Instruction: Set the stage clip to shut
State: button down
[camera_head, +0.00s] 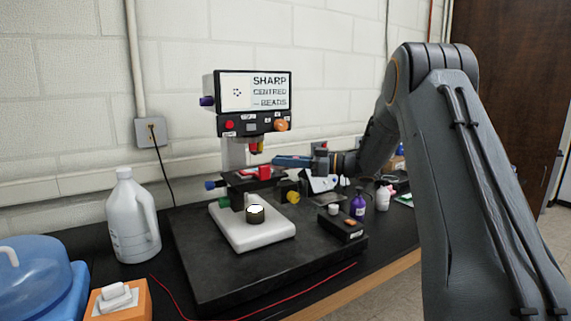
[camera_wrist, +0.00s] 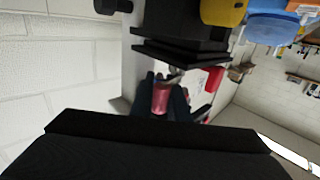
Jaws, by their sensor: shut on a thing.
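The microscope (camera_head: 238,150) stands on a dark slab, with a black stage (camera_head: 238,182) under its red-and-yellow objectives. A red part, which looks like the stage clip (camera_head: 264,173), shows at the back right of the stage. My gripper (camera_head: 276,161) reaches in from the right, its blue fingers beside this red part. In the wrist view my fingers (camera_wrist: 163,96) are closed around a pinkish-red piece of the clip (camera_wrist: 161,98). A second red block (camera_wrist: 210,79) shows just right of the fingers. The clip's exact angle is hard to tell.
The microscope's screen (camera_head: 255,91) reads "SHARP CENTRED BEADS". A white jug (camera_head: 131,220) stands left. A black box (camera_head: 341,226), a purple bottle (camera_head: 358,207) and a white bottle (camera_head: 383,198) stand right. A red cable (camera_head: 310,283) crosses the front.

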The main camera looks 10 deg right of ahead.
jog(key=shift+w+a+n+g+y+b, duration=0.15)
jog(key=shift+n+g+y+b, duration=0.2)
jog(key=shift+n+g, duration=0.35)
jog(key=shift+a+n+g+y+b, duration=0.1)
jog(key=shift+n+g+y+b, duration=0.35)
jog(key=shift+g, duration=0.45)
jog(key=shift+r, duration=0.1)
jog(key=c, duration=1.7)
grip_release()
jog(key=shift+b+v, duration=1.25)
jog(key=shift+v, duration=2.65)
jog(key=shift+r, duration=0.1)
